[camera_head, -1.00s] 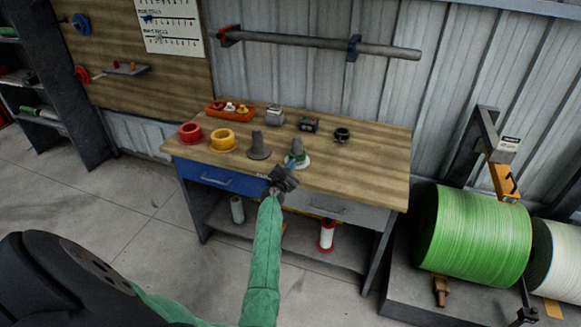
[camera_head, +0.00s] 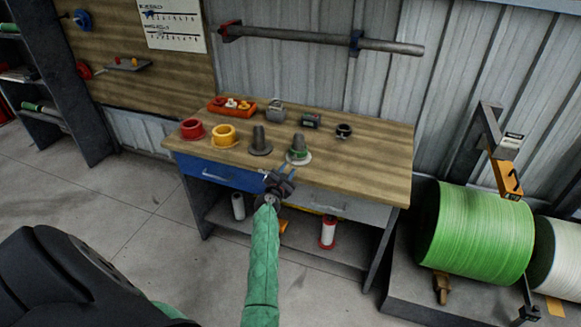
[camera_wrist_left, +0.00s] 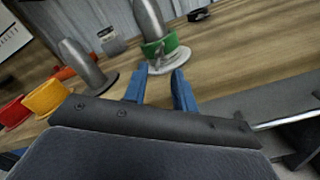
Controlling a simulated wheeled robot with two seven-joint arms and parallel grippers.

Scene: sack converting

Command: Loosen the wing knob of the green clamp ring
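The green clamp ring (camera_head: 298,154) sits around the lower part of a grey upright spout with a pale round flange, near the front edge of the bench. It also shows in the left wrist view (camera_wrist_left: 159,46), ahead of my fingers. A small light part on its near side may be the wing knob, but it is too small to tell. My left gripper (camera_head: 280,174) is in front of the bench edge, short of the ring. Its two blue fingers (camera_wrist_left: 160,82) are apart with nothing between them. My right gripper is not in view.
The wooden bench (camera_head: 362,170) also holds a second grey spout (camera_head: 259,142), a yellow ring (camera_head: 224,135), a red ring (camera_head: 192,130), an orange tray (camera_head: 232,107) and small dark items behind. A large green roll (camera_head: 475,232) stands at the right.

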